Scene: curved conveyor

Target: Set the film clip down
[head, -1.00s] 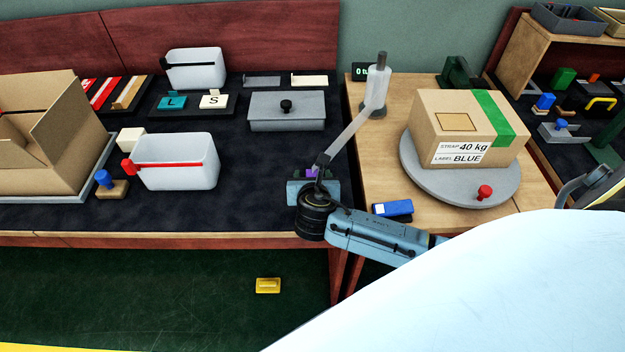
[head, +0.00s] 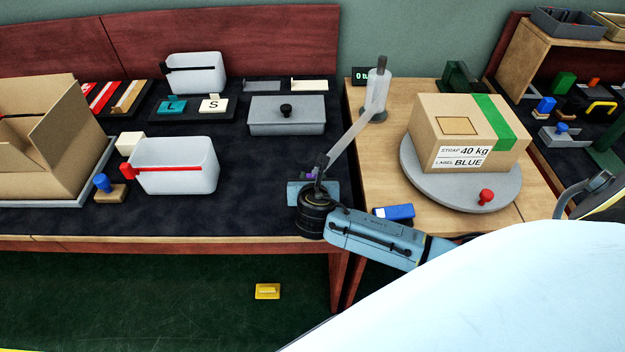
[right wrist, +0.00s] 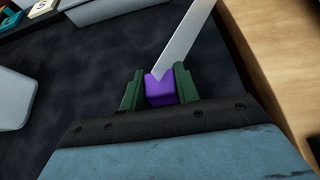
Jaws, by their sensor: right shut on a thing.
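The film clip is a small purple block (right wrist: 160,90), held between the green fingers of my right gripper (right wrist: 159,85) in the right wrist view. A pale translucent film strip (head: 345,137) runs from the clip up to the film roll (head: 377,90) on its stand. In the head view the clip (head: 311,173) is small and partly hidden by my right gripper (head: 314,177), which is over the right end of the dark mat. Whether the clip touches the mat is unclear. My left gripper is out of view.
A strapped carton (head: 468,135) sits on a grey turntable (head: 415,183) to the right. White bins (head: 177,180), a grey lidded box (head: 287,116) and an open carton (head: 75,150) stand left. Dark mat (head: 255,190) is bare left of the gripper.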

